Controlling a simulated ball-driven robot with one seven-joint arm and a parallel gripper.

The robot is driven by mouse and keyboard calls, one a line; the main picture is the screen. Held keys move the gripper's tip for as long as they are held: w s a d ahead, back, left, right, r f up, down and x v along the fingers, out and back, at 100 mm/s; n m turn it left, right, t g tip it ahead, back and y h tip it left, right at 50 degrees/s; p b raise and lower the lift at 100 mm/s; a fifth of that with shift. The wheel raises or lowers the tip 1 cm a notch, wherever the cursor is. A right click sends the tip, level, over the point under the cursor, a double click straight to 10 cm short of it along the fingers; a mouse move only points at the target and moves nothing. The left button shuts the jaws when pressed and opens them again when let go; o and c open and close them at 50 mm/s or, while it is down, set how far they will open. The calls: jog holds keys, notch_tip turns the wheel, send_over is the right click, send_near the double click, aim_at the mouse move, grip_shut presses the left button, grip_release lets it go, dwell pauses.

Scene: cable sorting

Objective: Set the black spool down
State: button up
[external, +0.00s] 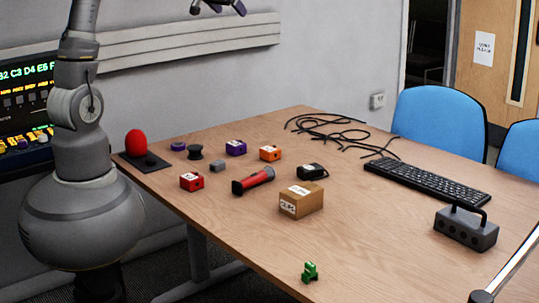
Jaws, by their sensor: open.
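The black spool (195,153) stands upright on the wooden table (365,223), toward its far left side. My gripper (218,8) is at the top edge of the external view, high above the table. Its fingers are spread and nothing shows between them. It is well apart from the spool. The upper part of the gripper is cut off by the picture's edge.
Near the spool are a purple roll (178,146), a small grey block (217,166), a red box (192,181), a purple box (236,148) and a red dome on a black base (136,144). A flashlight (253,181) and cardboard box (301,200) lie nearer. The front table is mostly clear.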

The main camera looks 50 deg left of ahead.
jog(key=s+d+r+m+t+h, duration=0.1)
jog(key=s+d+r, duration=0.4)
jog(key=r, duration=0.5)
jog(key=s+d+r+m+t+h, duration=0.1)
jog(key=s+d+r+t, duration=0.1)
jog(key=s+d+r, duration=0.3)
jog(key=s+d+r+m+t+h, duration=0.1)
jog(key=s+d+r, duration=0.4)
jog(key=r, duration=0.9)
jog(key=shift+s+d+r+t+h, duration=0.35)
jog(key=shift+s+t, duration=0.2)
jog(key=shift+t, duration=0.25)
jog(key=shift+f, duration=0.1)
